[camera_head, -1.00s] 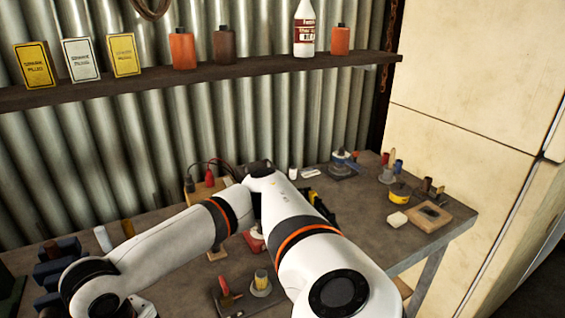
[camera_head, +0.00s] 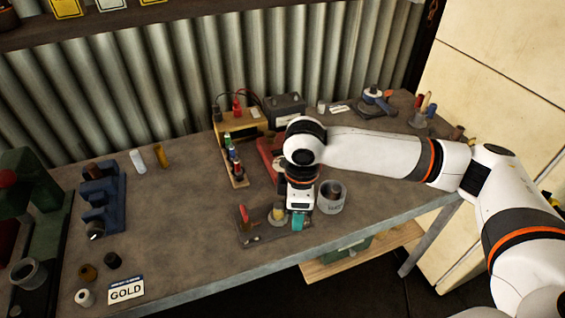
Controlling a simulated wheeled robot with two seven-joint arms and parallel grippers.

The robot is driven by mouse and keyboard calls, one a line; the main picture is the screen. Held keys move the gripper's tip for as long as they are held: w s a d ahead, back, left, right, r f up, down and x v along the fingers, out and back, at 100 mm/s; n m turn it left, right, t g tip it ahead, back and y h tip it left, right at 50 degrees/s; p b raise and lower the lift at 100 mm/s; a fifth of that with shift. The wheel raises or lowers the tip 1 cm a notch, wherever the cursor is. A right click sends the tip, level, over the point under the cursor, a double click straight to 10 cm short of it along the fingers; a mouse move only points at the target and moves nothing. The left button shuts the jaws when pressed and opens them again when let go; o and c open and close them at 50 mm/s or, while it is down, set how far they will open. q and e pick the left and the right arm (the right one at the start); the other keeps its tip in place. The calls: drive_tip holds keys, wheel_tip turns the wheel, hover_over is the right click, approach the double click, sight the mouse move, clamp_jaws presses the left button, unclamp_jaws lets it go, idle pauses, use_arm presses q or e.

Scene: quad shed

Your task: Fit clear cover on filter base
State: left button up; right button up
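My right gripper (camera_head: 299,213) points down near the front edge of the workbench. Its fingers are small and partly hidden, so I cannot tell whether they are open or shut. A pale yellow cylinder on a grey round foot, which looks like the filter base (camera_head: 277,212), stands just left of it on a small dark board. A greyish see-through cup, possibly the clear cover (camera_head: 331,197), stands just right of the gripper. Something dark shows inside the cup. A teal piece (camera_head: 298,223) shows right below the gripper. My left gripper is not in view.
A rack of coloured bottles (camera_head: 235,165) and a wooden box with red and black leads (camera_head: 240,125) stand behind. A blue stand (camera_head: 100,198) and a GOLD card (camera_head: 125,290) are at left. The middle-left of the workbench (camera_head: 185,215) is clear.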

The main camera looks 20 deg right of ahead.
sight(278, 205)
drive_tip(key=w+r+n+p, duration=0.1)
drive_tip(key=n, duration=0.3)
drive_tip(key=w+a+r+n+p, duration=0.1)
drive_tip(key=w+n+p, duration=0.1)
drive_tip(key=n, duration=0.3)
drive_tip(key=w+n+p, duration=0.2)
drive_tip(key=n, duration=0.2)
drive_tip(key=shift+w+a+r, duration=0.15)
drive_tip(key=shift+a+r, duration=0.2)
drive_tip(key=shift+r, duration=0.05)
drive_tip(key=shift+c, duration=0.2)
drive_tip(key=n, duration=0.2)
drive_tip(key=w+n+p, duration=0.1)
drive_tip(key=n, duration=0.1)
drive_tip(key=n+p, duration=0.1)
drive_tip(key=n, duration=0.2)
drive_tip(key=shift+w+a, duration=0.3)
drive_tip(key=shift+w, duration=0.1)
drive_tip(key=shift+f+b, duration=1.85)
drive_tip(key=shift+b, duration=0.15)
drive_tip(key=shift+p, duration=0.85)
drive_tip(key=shift+f+b, duration=0.65)
drive_tip(key=shift+f, duration=0.7)
drive_tip(key=shift+f+b, duration=0.35)
drive_tip(key=shift+f, duration=0.9)
